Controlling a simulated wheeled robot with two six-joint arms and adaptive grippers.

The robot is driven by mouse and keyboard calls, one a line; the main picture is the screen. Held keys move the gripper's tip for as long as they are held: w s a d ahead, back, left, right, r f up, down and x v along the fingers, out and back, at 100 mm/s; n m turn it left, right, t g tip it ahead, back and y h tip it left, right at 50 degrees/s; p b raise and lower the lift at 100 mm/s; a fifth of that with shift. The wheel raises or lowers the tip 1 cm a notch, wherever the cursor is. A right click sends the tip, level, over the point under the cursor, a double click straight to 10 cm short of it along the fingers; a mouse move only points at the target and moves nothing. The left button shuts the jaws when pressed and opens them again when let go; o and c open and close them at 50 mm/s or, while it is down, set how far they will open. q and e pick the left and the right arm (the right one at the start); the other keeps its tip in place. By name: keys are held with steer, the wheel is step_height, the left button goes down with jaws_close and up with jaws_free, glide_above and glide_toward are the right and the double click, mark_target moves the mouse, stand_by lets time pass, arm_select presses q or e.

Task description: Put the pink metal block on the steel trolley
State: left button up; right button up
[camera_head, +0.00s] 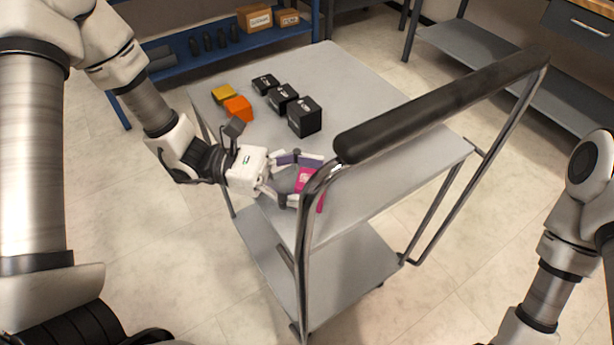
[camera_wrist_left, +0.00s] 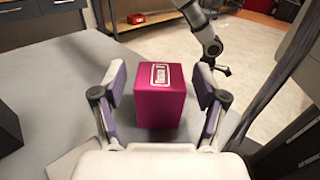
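The pink metal block (camera_wrist_left: 160,105) stands upright near the handle end of the steel trolley's grey top (camera_head: 365,83), with a white label on its upper face. In the head view the pink block (camera_head: 307,178) is partly hidden by my gripper and the handle post. My left gripper (camera_head: 303,178) is around the block. In the left wrist view its two fingers (camera_wrist_left: 160,90) are on either side of the block, with a narrow gap at each side. My right arm shows at the lower right of the head view, but its gripper is out of frame there.
Several black blocks (camera_head: 304,117), an orange block (camera_head: 238,108) and a yellow block (camera_head: 223,93) stand on the trolley's far left part. The black padded handle (camera_head: 440,105) rises close beside my left gripper. A blue shelf (camera_head: 190,50) with boxes stands behind. The trolley's right part is clear.

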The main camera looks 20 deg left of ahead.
arm_select(q)
steer(key=shift+r, duration=0.25)
steer(key=shift+a+p, duration=0.2)
steer(key=shift+p, duration=0.1)
steer(key=s+a+p, duration=0.1)
steer(key=a+p, duration=0.2)
steer(key=a, duration=0.8)
steer(key=shift+s+a, duration=0.25)
